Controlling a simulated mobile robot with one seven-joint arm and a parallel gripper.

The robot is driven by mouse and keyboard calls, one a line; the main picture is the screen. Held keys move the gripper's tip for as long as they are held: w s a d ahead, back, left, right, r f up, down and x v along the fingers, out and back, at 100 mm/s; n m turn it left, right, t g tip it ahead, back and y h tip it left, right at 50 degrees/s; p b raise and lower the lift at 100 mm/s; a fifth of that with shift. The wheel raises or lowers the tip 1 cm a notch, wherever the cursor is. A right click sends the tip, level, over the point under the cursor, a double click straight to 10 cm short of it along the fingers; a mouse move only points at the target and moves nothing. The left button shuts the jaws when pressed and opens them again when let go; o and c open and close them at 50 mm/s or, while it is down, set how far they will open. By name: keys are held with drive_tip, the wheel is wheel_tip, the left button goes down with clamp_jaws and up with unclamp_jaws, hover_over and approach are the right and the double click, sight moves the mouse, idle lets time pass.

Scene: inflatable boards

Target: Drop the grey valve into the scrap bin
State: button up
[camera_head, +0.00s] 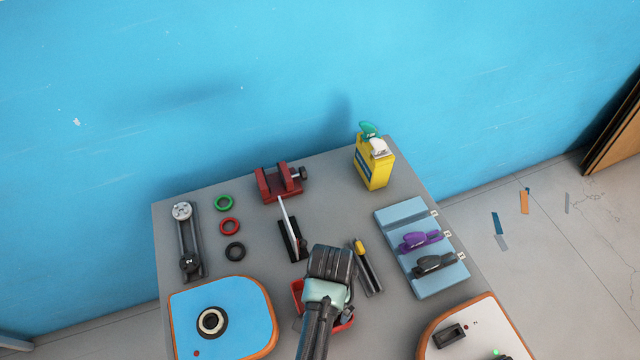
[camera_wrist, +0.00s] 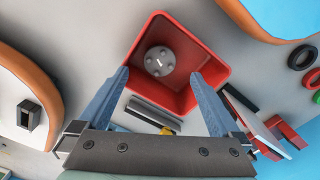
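A grey round valve (camera_wrist: 160,61) with small studs and a pale mark on top lies inside the red scrap bin (camera_wrist: 204,64), seen in the wrist view. My gripper (camera_wrist: 160,76) is over the bin with its two fingers spread wide. The valve shows between the fingertips, apart from both. In the head view my gripper (camera_head: 328,292) covers much of the red bin (camera_head: 297,289), and the valve inside is hidden. Another light grey round piece (camera_head: 182,211) sits at the far end of a dark rack at the left of the table.
A blue board (camera_head: 240,297) lies front left and a white board (camera_head: 490,330) front right. A red vise (camera_head: 278,182), yellow container (camera_head: 374,165), several rings, and a blue tray (camera_head: 403,213) with purple and black pieces stand around.

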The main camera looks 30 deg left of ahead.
wheel_tip(320, 180, up, 13)
drive_tip(key=shift+p, duration=0.4)
idle(0.6)
